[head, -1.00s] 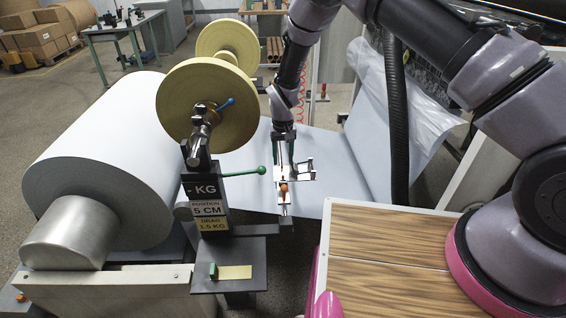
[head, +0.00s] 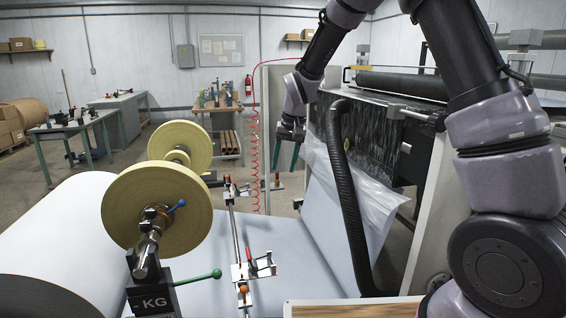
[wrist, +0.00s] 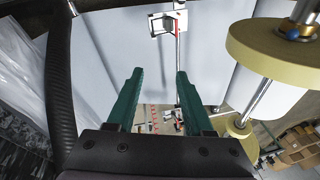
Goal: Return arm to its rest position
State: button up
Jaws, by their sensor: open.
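My arm (head: 480,120) rises on the right of the head view and bends over to the middle. My gripper (head: 287,155) hangs above the white paper sheet (head: 225,255), with its green fingers partly seen. In the wrist view my gripper (wrist: 152,85) shows two green fingers, apart, with nothing between them. The metal rail with its clamp bracket (head: 254,270) stands below and to the left of it, apart from the fingers. The bracket also shows at the top of the wrist view (wrist: 165,22).
A black corrugated hose (head: 345,195) and plastic film (head: 375,200) are close right of my gripper. A wood-topped surface (head: 350,309) is at the bottom. Open floor lies behind.

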jog(key=s+d+r+m+t, duration=0.1)
jog(key=s+d+r, duration=0.3)
jog(key=d+r, duration=0.35)
jog(key=s+d+r+m+t, duration=0.1)
jog(key=s+d+r, duration=0.4)
jog(key=d+r, duration=0.3)
jog(key=s+d+r+m+t, duration=0.1)
jog(key=s+d+r, duration=0.2)
jog(key=s, duration=0.5)
jog(key=s+d+r+m+t, duration=0.1)
jog(key=s+d+r+t, duration=0.1)
jog(key=s+d, duration=0.4)
jog(key=shift+s+r+m, duration=0.4)
jog(key=shift+s, duration=0.7)
